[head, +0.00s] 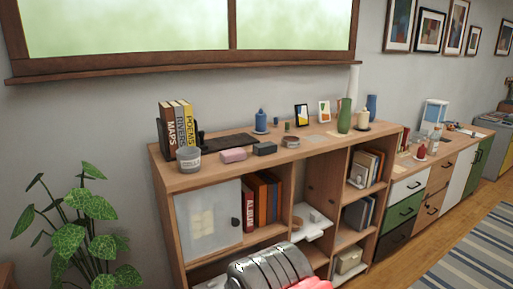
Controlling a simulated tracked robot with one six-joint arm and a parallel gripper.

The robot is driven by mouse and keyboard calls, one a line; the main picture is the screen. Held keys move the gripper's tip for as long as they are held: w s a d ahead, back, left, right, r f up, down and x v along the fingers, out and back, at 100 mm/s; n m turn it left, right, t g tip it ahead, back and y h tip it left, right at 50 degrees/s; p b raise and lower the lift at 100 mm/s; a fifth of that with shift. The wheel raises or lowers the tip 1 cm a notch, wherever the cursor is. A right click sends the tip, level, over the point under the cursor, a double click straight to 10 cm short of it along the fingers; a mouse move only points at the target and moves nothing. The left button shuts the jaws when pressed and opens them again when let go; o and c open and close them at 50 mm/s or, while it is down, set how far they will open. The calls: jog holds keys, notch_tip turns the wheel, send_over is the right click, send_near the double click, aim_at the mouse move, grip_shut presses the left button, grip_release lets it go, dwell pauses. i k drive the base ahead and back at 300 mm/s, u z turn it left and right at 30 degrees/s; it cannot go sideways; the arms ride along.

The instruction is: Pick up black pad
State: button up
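A flat black pad (230,143) lies on the wooden top of the shelf unit, towards the back and near the wall. A small black box (265,148) sits just in front of its right part. A pink block (233,156) sits in front of the pad, a little to the left of the box. A grey and black rounded part with red beside it, which looks like my arm, shows at the bottom centre, well below and in front of the shelf top. My gripper's fingers are not visible.
Upright books (180,125) and a grey cup (189,159) stand left of the pad. A blue bottle (260,121), a round tin (291,142) and a green vase (345,116) stand to its right. A leafy plant (85,215) is at the left.

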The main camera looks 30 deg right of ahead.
aim_at(269, 146)
jog(key=i, duration=0.9)
jog(key=z, duration=0.05)
